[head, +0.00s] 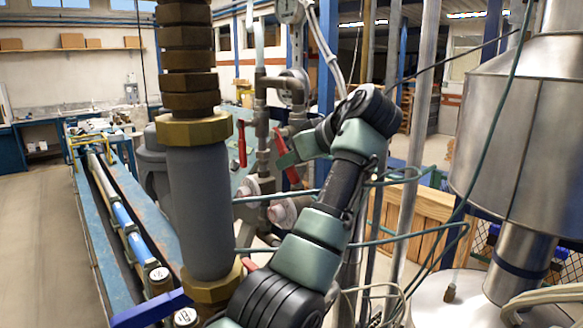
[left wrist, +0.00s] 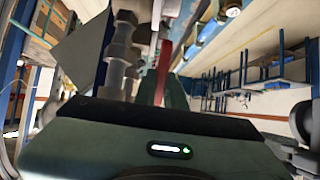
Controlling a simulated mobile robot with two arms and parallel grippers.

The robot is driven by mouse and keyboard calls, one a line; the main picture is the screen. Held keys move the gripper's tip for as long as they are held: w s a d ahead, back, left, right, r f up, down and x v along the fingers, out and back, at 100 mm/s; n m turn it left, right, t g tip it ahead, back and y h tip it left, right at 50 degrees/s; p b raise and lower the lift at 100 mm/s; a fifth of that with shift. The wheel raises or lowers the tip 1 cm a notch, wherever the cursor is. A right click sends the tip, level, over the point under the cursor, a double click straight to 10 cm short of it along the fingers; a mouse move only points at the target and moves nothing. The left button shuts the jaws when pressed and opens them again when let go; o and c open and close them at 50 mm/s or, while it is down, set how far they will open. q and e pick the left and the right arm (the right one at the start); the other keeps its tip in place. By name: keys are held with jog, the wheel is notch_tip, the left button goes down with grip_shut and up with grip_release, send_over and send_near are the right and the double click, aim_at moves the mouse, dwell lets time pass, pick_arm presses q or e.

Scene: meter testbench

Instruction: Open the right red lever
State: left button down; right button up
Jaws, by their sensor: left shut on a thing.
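The right red lever (head: 281,143) is on the grey pipe fittings in the middle of the head view, tilted, with its lower end to the right. My left gripper (head: 289,160) reaches it from the right and is shut on it, hiding part of the lever. In the left wrist view the red lever (left wrist: 164,62) stands between the greenish fingers of the gripper (left wrist: 162,90). The left red lever (head: 241,144) hangs upright beside it, apart from the gripper. My right gripper is not in view.
A thick grey pipe (head: 200,210) with brass nuts stands close at the left. A thin upright pipe (head: 418,120) and a large steel vessel (head: 515,130) stand at the right. Green hoses (head: 420,240) cross near my arm. A blue bench rail (head: 95,240) runs along the left.

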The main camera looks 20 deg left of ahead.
pick_arm(q)
jog(key=shift+a+r, duration=0.1)
dwell(0.3)
jog(key=c, duration=1.5)
grip_release()
jog(key=shift+c, duration=0.2)
jog(key=shift+o, duration=0.3)
jog(key=shift+w+a, duration=0.1)
jog(key=b+v, duration=0.2)
jog(key=v, duration=0.5)
jog(key=shift+s+d, duration=0.2)
jog(key=shift+d, duration=0.15)
